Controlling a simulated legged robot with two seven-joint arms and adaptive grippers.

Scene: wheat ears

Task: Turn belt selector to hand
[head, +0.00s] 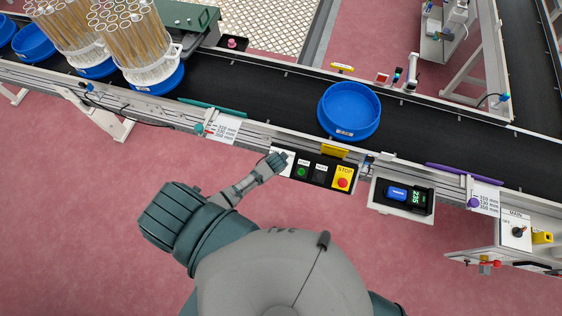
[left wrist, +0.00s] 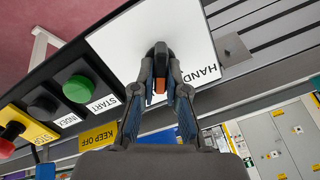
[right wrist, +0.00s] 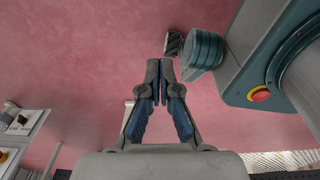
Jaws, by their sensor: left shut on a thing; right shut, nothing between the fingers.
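The belt selector (left wrist: 161,47) is a dark knob on a white plate (left wrist: 125,48) in the left wrist view. The word HAND is printed on the plate to the right of the knob. An orange part shows between the fingers; I cannot tell which position the knob points at. My left gripper (left wrist: 161,72) is shut on the knob. In the head view my left gripper (head: 277,161) is at the left end of the control panel (head: 311,171) and hides the knob. My right gripper (right wrist: 161,78) is shut and empty above the pink floor.
Next to the selector are a green START button (left wrist: 76,88), a black INDEX button (left wrist: 42,107) and a STOP button (head: 343,183). A yellow KEEP OFF sign (left wrist: 98,136) is close by. A blue tray (head: 349,110) is on the black belt (head: 262,88) behind the panel.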

